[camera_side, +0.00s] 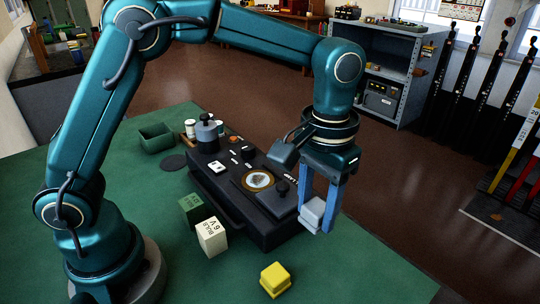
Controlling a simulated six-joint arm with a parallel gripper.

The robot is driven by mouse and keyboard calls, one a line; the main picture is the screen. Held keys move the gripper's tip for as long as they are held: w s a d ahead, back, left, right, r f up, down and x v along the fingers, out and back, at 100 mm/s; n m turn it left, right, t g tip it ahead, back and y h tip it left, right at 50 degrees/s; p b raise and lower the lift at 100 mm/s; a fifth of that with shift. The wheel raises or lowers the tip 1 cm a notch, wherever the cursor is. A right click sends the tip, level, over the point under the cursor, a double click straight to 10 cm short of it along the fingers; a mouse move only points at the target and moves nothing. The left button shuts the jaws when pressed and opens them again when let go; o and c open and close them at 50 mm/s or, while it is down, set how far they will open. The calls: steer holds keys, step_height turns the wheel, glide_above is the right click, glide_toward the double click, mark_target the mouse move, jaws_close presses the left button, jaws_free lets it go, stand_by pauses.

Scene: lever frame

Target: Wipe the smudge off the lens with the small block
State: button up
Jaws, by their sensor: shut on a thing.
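A round lens (258,180) with a pale brass-coloured rim sits in the top of the black lever frame (262,235). A brown smudge (260,180) shows near the middle of the lens. My gripper (320,208) is right of the lens, by the right end of the frame, pointing down. Its blue fingers are shut on a small pale grey-white block (311,213). The block is apart from the lens. I cannot tell how high it hangs above the table.
A black knob (283,188) on a dark plate stands between lens and gripper. A grey weight-like cylinder (207,136) stands at the frame's far left. A white bulb box (212,238), a green box (191,209) and a yellow block (275,279) are in front. A green tray (155,138) is behind left.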

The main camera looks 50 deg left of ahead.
mark_target(269, 174)
steer(key=shift+a+r+n, duration=0.25)
steer(key=shift+r+n, duration=0.05)
steer(key=w+a+n, duration=0.1)
steer(key=a, duration=0.1)
steer(key=w+a+r+n, duration=0.1)
steer(key=a, duration=0.1)
steer(key=w+a+r+n, duration=0.1)
steer(key=a+n, duration=0.1)
steer(key=shift+a, duration=0.3)
steer(key=w+a+r+n, duration=0.2)
steer(key=a+n, duration=0.2)
steer(key=a, duration=0.6)
steer(key=shift+s+a+f, duration=0.1)
steer(key=shift+s+f, duration=0.05)
steer(key=shift+f, duration=2)
steer(key=shift+s+a+f, duration=0.1)
steer(key=shift+f, duration=2.05)
steer(key=shift+s, duration=0.35)
jaws_close()
steer(key=shift+s, duration=2.5)
steer(key=shift+w, duration=2.9)
step_height(269, 174, up, 2)
steer(key=shift+w+r, duration=0.1)
steer(key=shift+r, duration=0.15)
step_height(269, 174, up, 6)
steer(key=shift+f, duration=0.1)
